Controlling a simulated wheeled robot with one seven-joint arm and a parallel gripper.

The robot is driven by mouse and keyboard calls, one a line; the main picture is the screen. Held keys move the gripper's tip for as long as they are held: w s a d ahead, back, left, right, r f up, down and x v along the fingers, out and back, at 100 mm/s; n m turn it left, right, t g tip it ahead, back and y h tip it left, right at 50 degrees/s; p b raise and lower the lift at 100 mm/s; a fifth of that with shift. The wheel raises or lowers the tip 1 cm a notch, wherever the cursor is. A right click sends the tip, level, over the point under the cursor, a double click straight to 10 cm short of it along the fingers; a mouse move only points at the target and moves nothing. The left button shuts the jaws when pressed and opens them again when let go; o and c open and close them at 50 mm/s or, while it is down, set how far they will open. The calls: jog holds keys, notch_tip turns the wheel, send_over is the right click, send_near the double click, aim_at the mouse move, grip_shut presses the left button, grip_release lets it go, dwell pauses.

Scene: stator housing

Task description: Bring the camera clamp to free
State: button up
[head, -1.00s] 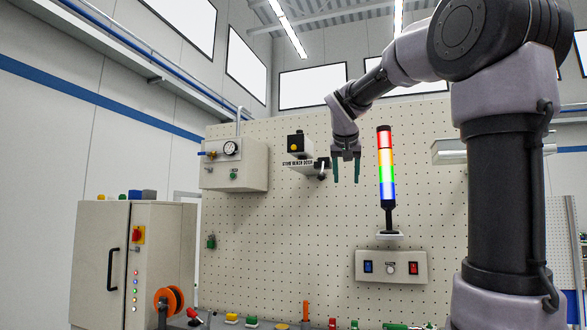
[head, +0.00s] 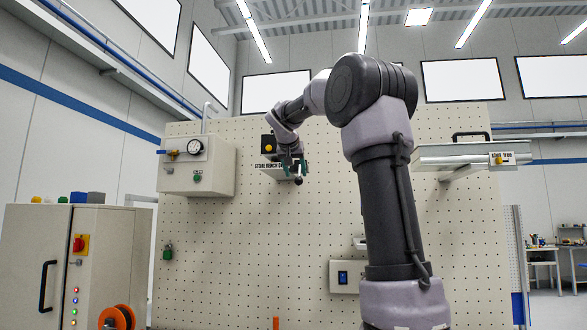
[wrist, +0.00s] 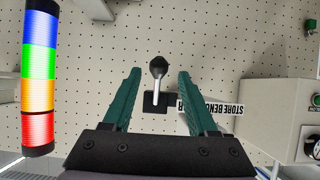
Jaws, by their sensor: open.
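A small lever with a black ball knob (wrist: 158,68) and a pale stem stands on a dark base in the wrist view. No label reading camera clamp is legible, so I cannot tell for sure that this lever is it. My gripper (wrist: 159,78) is open, with one teal finger on each side of the lever and visible gaps between; contact is not seen.
A lit signal tower (wrist: 39,80) stands at the left in the wrist view. A gauge box (head: 197,166) is left of my gripper on the pegboard (head: 230,250). A shelf unit with a yellow knob (head: 497,159) is at the right. A cabinet (head: 95,260) stands at lower left.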

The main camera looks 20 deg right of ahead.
aim_at(298, 181)
jog(key=shift+x, duration=3)
jog(key=shift+s, duration=0.1)
